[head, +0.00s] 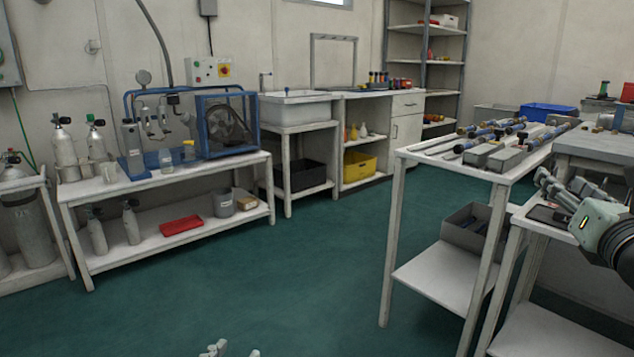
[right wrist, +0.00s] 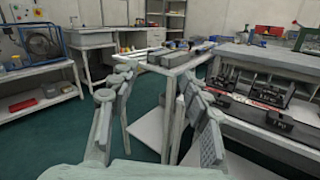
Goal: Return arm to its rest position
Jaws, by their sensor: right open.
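My right gripper (head: 558,182) comes in from the right edge in the head view, in front of the tables there. In the right wrist view its two fingers (right wrist: 158,76) stand wide apart with nothing between them. A white table (head: 420,154) with blue-and-black cylindrical tools and grey blocks lies beyond the fingers. Only pale tips of my left gripper (head: 230,350) show at the bottom edge of the head view, over the floor. The rest of it is out of frame, and its jaw opening is unclear.
A bench (head: 262,160) at the left carries the blue-framed air panel (head: 228,122). A side bench (right wrist: 275,66) with black fittings is close on the right in the wrist view. A grey bin (head: 470,228) sits under the white table. The green floor (head: 250,280) is open in the middle.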

